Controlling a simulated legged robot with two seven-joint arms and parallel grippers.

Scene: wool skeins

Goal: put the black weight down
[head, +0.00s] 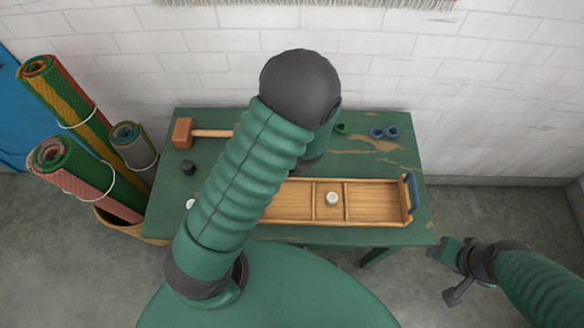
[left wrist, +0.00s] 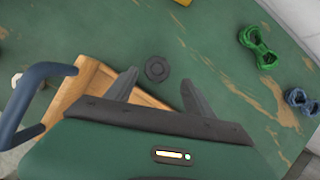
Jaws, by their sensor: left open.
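The black weight (left wrist: 157,68), a dark round disc with a notched rim, shows in the left wrist view on the green table. It lies between and just beyond the fingertips of my left gripper (left wrist: 158,82), which is open with a finger to each side. In the head view my left arm hides this spot and the left gripper. Another small dark piece (head: 188,167) stands on the table's left side in the head view.
A wooden tray (head: 373,218) with compartments and a blue handle (head: 411,193) lies along the table front (head: 165,225). A white piece (head: 333,199) is in it. A mallet (head: 182,133), green piece (left wrist: 258,48) and blue piece (head: 384,132) lie farther back. Rolled rugs (head: 90,180) stand left.

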